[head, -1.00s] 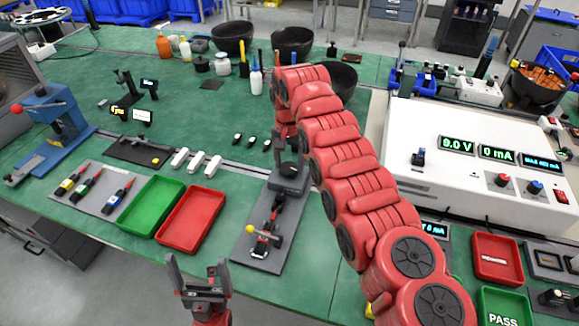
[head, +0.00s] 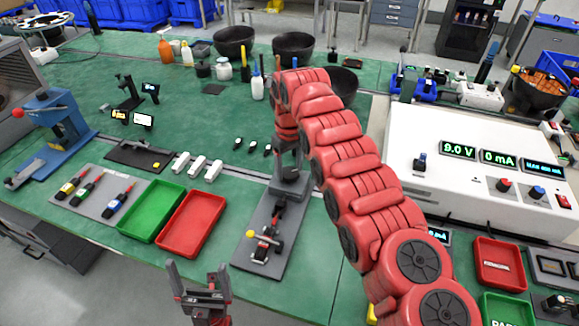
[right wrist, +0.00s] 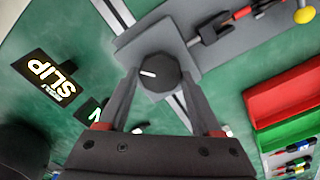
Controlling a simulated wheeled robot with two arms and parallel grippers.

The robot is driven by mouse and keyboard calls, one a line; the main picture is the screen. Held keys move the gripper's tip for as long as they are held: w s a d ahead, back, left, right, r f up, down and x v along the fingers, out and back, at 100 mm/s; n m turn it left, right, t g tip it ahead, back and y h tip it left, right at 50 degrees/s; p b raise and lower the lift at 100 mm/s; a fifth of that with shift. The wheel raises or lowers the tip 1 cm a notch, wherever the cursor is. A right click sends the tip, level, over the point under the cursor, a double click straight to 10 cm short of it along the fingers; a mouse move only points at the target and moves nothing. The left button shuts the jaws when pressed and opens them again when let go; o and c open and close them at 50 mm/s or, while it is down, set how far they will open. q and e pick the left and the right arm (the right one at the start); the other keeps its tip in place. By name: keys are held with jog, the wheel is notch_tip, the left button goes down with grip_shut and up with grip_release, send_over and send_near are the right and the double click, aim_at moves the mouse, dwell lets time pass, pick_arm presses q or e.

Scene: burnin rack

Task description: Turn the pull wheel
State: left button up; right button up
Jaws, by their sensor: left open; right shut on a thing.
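The pull wheel (right wrist: 162,71) is a dark round knob with a white mark, on a grey fixture plate (right wrist: 192,50) in the right wrist view. The mark points to the left in that view. My right gripper (right wrist: 157,82) is shut on the knob, one finger on each side. In the head view the grey fixture (head: 291,184) stands on the bench below my red right arm; the arm and gripper hide most of the wheel. My left gripper (head: 199,281) is open and empty in front of the bench edge, apart from everything.
A red tray (head: 190,222) and a green tray (head: 150,210) lie left of the fixture. A grey mat with several tools (head: 84,190) is further left. Two small displays (head: 143,121) stand behind. A white power supply (head: 470,200) is to the right.

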jog(key=n, duration=0.4)
jog(key=shift+n, duration=0.3)
jog(key=n, duration=0.4)
jog(key=shift+s+n, duration=0.1)
jog(key=shift+n, duration=0.3)
jog(key=shift+a, duration=0.1)
jog(key=o, duration=1.4)
jog(key=shift+c, duration=0.2)
jog(key=shift+r, duration=0.1)
